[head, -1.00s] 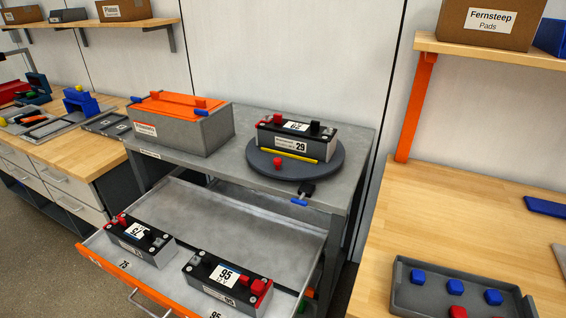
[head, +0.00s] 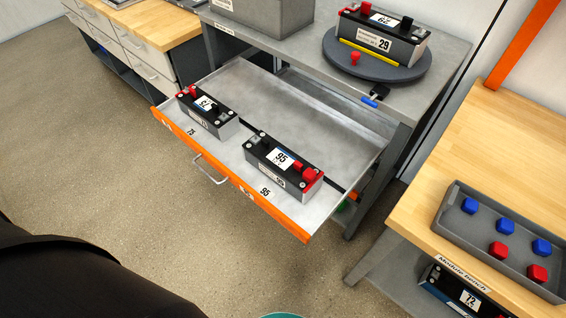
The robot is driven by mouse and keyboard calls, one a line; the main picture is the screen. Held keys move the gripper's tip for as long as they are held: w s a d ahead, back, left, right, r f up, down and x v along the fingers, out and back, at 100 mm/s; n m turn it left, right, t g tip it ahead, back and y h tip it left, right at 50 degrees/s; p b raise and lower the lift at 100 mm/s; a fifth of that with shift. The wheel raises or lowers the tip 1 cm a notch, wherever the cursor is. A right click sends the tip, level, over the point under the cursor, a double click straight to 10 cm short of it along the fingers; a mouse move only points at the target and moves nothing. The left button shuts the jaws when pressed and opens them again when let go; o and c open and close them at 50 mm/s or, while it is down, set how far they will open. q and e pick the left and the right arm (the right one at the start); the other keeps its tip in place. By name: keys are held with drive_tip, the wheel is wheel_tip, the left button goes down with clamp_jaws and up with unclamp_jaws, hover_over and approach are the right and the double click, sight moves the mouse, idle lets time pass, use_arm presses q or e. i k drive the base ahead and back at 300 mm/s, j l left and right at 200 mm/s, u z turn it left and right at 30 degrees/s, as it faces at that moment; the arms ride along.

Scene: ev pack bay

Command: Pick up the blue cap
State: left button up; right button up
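Three blue caps (head: 469,205), (head: 505,226) and (head: 541,247) stand in a row in a grey tray (head: 452,222) on the wooden bench at the right. The frames do not show which of them the task's blue cap is. Two red caps (head: 497,249) and (head: 537,272) stand in the same tray, nearer me. Neither of my grippers shows in the head view.
An open drawer (head: 224,168) with an orange front holds battery modules 75 (head: 206,104) and 95 (head: 283,158). Module 29 (head: 382,40) sits on a round turntable (head: 337,62), with a red cap (head: 355,59) beside it. The floor before the drawer is clear.

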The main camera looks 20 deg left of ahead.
sight(469, 206)
drive_tip(key=k+l, duration=0.15)
drive_tip(key=l, duration=0.15)
drive_tip(key=k+l+z, duration=0.1)
drive_tip(key=l, duration=0.25)
drive_tip(key=k+l, duration=0.15)
drive_tip(key=l, duration=0.15)
drive_tip(key=k+l, duration=0.15)
drive_tip(key=l, duration=0.2)
drive_tip(key=z, duration=0.05)
